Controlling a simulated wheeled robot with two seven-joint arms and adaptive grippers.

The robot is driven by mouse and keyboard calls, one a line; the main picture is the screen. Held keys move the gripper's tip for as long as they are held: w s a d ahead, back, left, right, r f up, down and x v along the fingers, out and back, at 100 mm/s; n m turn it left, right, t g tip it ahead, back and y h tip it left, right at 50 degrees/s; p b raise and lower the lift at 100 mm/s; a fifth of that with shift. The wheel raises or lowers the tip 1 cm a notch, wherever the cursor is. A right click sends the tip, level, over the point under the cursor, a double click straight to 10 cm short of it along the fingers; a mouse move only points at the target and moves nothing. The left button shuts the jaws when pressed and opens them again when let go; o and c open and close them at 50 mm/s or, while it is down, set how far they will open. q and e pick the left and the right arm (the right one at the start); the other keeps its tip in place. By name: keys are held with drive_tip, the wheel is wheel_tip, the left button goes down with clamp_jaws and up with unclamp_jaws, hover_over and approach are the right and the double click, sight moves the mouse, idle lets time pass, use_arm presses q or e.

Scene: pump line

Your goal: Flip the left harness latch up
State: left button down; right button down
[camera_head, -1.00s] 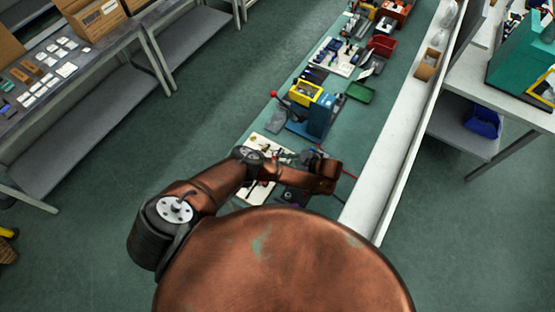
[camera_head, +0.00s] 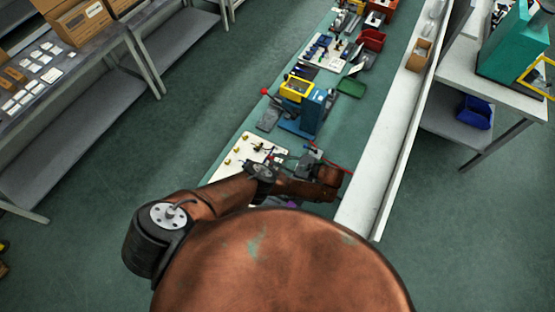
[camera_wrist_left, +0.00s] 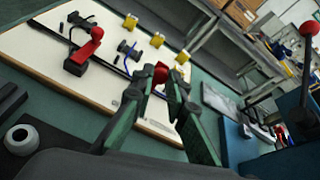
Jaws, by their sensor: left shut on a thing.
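A white harness board (camera_head: 236,168) lies on the green bench, partly hidden by my arm. In the left wrist view the same board (camera_wrist_left: 40,48) carries a red latch (camera_wrist_left: 88,46) on a black base, standing clear of my fingers. My left gripper (camera_wrist_left: 160,82) is closed in on a second red piece (camera_wrist_left: 160,72), probably the other latch, at its fingertips. Its green finger pads flank that piece, and how far it is tilted is hard to tell. In the head view my left arm reaches over the board's right side and mostly hides the gripper. My right gripper is not seen.
A blue press (camera_head: 312,108) with a red-knobbed lever stands just behind the board. Yellow pegs (camera_wrist_left: 130,21) line the board's far side. A green tray (camera_head: 351,88) and a red bin (camera_head: 372,40) stand farther back. A pale ledge (camera_head: 378,180) borders the bench's right.

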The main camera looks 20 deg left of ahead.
use_arm(q)
drive_tip(key=c, duration=1.9)
unclamp_jaws()
drive_tip(key=shift+f, duration=0.1)
drive_tip(key=shift+d, duration=0.15)
drive_tip(key=shift+w+d+r, duration=0.1)
drive_tip(key=shift+d+r, duration=0.2)
drive_tip(key=shift+d, duration=0.25)
drive_tip(key=shift+v, duration=3.05)
drive_tip(key=shift+a, duration=0.1)
